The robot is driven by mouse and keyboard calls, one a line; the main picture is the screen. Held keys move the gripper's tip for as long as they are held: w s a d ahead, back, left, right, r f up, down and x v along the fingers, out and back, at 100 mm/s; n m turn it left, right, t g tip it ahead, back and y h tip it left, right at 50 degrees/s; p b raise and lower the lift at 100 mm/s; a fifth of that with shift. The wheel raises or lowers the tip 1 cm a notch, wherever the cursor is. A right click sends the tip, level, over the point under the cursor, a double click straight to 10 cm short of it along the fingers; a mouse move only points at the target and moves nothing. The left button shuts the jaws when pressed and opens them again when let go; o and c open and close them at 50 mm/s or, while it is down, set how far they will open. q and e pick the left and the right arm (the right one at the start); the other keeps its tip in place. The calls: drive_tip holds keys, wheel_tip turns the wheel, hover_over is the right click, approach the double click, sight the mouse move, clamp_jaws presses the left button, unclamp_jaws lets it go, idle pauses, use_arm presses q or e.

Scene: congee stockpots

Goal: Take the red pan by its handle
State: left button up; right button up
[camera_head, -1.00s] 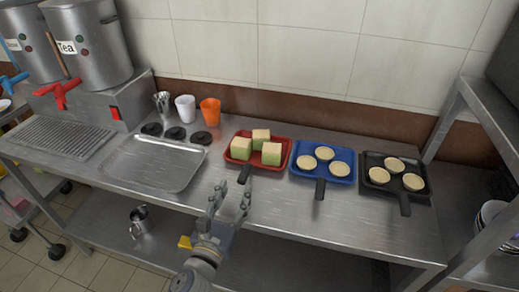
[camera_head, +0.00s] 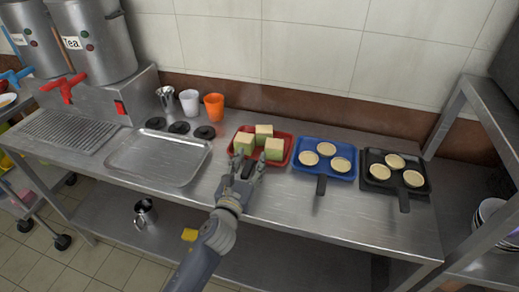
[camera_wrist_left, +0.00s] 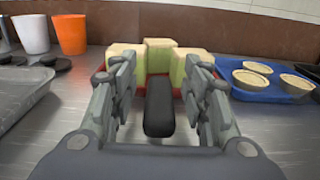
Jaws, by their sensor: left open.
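The red pan (camera_head: 287,148) stands on the steel counter with several green-sided, pale-topped cubes (camera_head: 264,131) in it. Its black handle (camera_wrist_left: 159,105) points toward me. My left gripper (camera_head: 249,158) is open at the front of the pan, its fingers on either side of the handle. In the left wrist view the handle lies between the two open fingers (camera_wrist_left: 161,75), apart from both as far as I can see. In the head view the gripper hides most of the handle. My right gripper is not in view.
To the right stand a blue pan (camera_head: 324,174) and a black pan (camera_head: 424,187), each with pale round pieces. A steel tray (camera_head: 160,158) lies left. An orange cup (camera_head: 214,106) and a white cup (camera_head: 189,102) stand behind. The counter's front strip is clear.

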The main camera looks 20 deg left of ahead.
use_arm(q)
clamp_jaws()
drive_tip(key=shift+r, duration=0.1)
drive_tip(key=shift+w, duration=0.1)
